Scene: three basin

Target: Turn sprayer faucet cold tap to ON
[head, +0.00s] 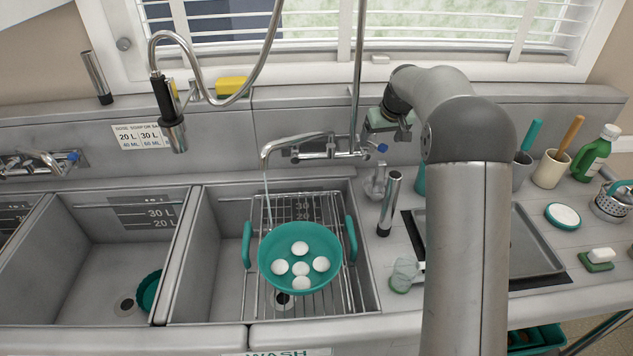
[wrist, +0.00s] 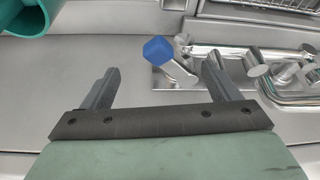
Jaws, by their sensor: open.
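The sprayer faucet (head: 322,146) is mounted on the back wall above the right sink, with a riser pipe going up beside it. Its cold tap has a blue knob (head: 382,147) at the right end. The blue knob also shows in the wrist view (wrist: 158,50), on a short silver lever. My gripper (head: 388,122) is open and empty, just above the knob in the head view. In the wrist view my fingertips (wrist: 160,76) are spread, with the knob beyond and between them, apparently not touching. My arm partly hides the gripper in the head view.
A thin water stream (head: 267,186) falls from the spout toward a teal colander (head: 300,257) with several white round items. The sprayer head (head: 172,130) hangs at the left. An upright metal tube (head: 390,203) stands right of the sink. Another faucet (head: 40,160) is at far left.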

